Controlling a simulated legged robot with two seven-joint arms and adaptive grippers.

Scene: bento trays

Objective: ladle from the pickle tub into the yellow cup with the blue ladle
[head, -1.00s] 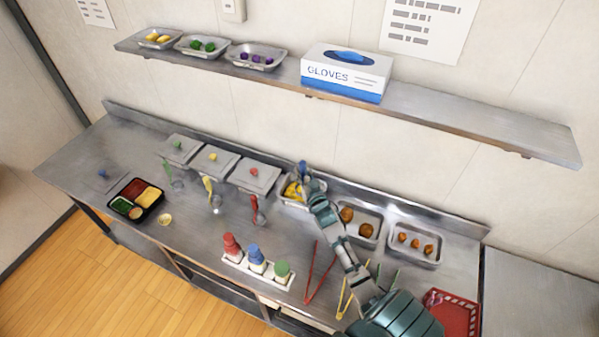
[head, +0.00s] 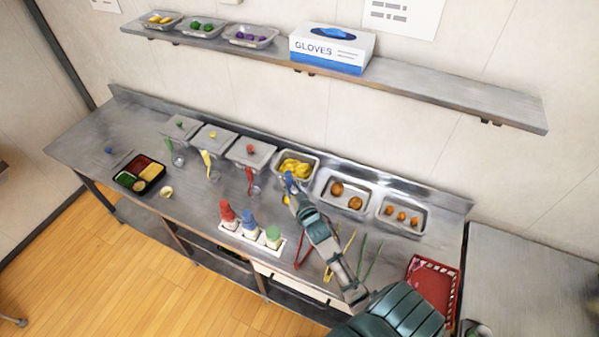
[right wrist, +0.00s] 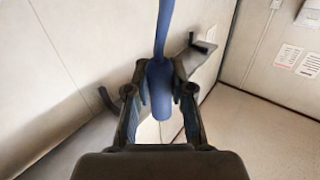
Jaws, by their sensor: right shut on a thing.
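My right gripper (head: 293,189) is shut on the blue ladle (head: 289,179), just in front of the pickle tub. In the right wrist view the blue handle (right wrist: 160,95) stands between the two fingers. The pickle tub (head: 316,160) is a metal pan of yellow pieces at the back of the counter. A small yellow patch shows beside the gripper, below the tub; I cannot tell whether it is in the ladle's bowl, which is mostly hidden. The small yellow cup (head: 166,191) stands on the counter at the left, beside the bento tray (head: 128,180). My left gripper is not in view.
Lidded tubs (head: 249,152) with ladles stand left of the pickle tub. A bottle rack (head: 240,239) is in front. Food pans (head: 344,202) and a red basket (head: 432,285) are to the right. The counter between cup and bottles is clear.

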